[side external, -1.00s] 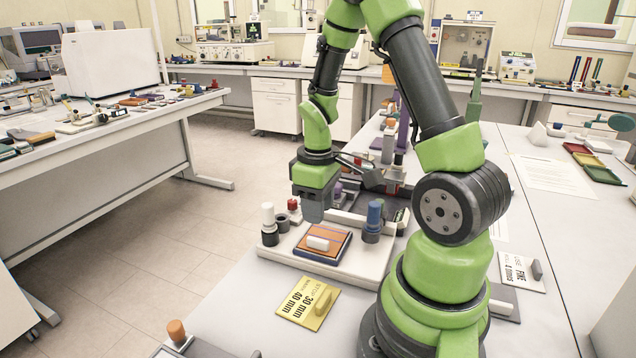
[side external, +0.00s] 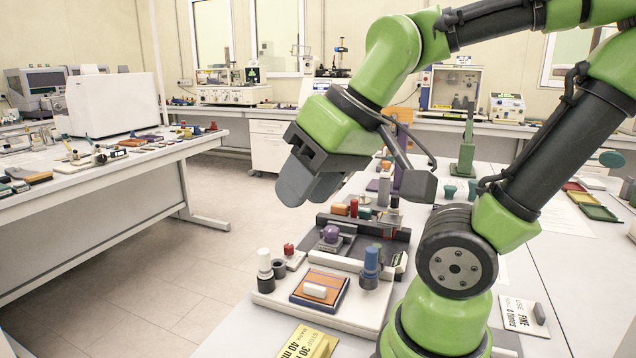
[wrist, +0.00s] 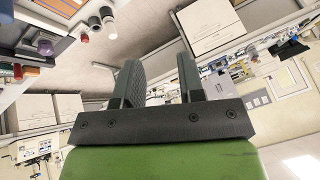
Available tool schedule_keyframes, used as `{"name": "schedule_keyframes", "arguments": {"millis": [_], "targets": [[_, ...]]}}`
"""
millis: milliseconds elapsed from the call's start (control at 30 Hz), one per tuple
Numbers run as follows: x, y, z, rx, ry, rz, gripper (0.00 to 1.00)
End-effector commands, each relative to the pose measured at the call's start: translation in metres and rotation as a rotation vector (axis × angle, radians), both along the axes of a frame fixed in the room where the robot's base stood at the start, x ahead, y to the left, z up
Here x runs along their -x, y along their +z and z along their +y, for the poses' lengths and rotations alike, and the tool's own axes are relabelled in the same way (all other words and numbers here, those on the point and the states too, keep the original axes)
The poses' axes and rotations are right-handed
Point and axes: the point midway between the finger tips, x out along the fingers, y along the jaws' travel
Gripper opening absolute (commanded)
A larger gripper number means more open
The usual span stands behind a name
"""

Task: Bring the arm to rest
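My gripper (side external: 305,180) is raised high above the table's left edge in the side view, tilted and pointing down and left. In the wrist view my gripper (wrist: 160,80) shows two dark fingers standing apart with only the room between them, so it is open and empty. It touches nothing. The white tray (side external: 345,318) with its fixture lies below it on the table.
On the tray are an orange pad with a white block (side external: 315,290), a white-topped peg (side external: 264,262) and a blue-topped peg (side external: 370,262). A yellow card (side external: 305,345) lies in front. A side bench (side external: 110,165) stands left across clear floor.

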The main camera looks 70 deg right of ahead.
Motion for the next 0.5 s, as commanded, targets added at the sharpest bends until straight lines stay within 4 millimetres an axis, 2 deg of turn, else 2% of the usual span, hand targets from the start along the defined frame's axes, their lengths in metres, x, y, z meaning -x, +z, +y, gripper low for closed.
{"name": "schedule_keyframes", "arguments": {"millis": [100, 200, 500], "targets": [[0.014, 0.007, 0.012, -0.062, -0.010, -0.057, 0.36], [0.019, 0.009, 0.016, -0.087, -0.017, -0.074, 0.36], [0.020, 0.009, 0.016, -0.092, -0.021, -0.075, 0.36]]}}
